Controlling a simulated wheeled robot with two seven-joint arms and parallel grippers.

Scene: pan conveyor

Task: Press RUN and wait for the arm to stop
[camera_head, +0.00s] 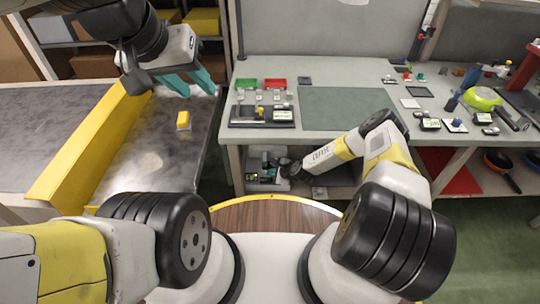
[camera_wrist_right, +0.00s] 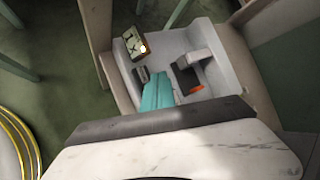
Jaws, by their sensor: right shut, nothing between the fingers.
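A light grey control unit (camera_wrist_right: 215,72) sits low beside the table legs, with a small lit screen (camera_wrist_right: 133,42), a dark block and an orange-red part (camera_wrist_right: 197,88). In the head view, the unit (camera_head: 252,186) is partly hidden by my right arm. My right gripper (camera_wrist_right: 157,84) is shut and empty, its teal fingers over the unit beside a small grey part. Whether the fingertips touch anything cannot be told, and no RUN label is legible. My left gripper (camera_head: 189,82) is open and empty above the conveyor (camera_head: 150,150), its teal fingers apart.
A yellow block (camera_head: 183,121) lies on the conveyor below my left gripper. A yellow rail (camera_head: 85,150) runs along the conveyor.

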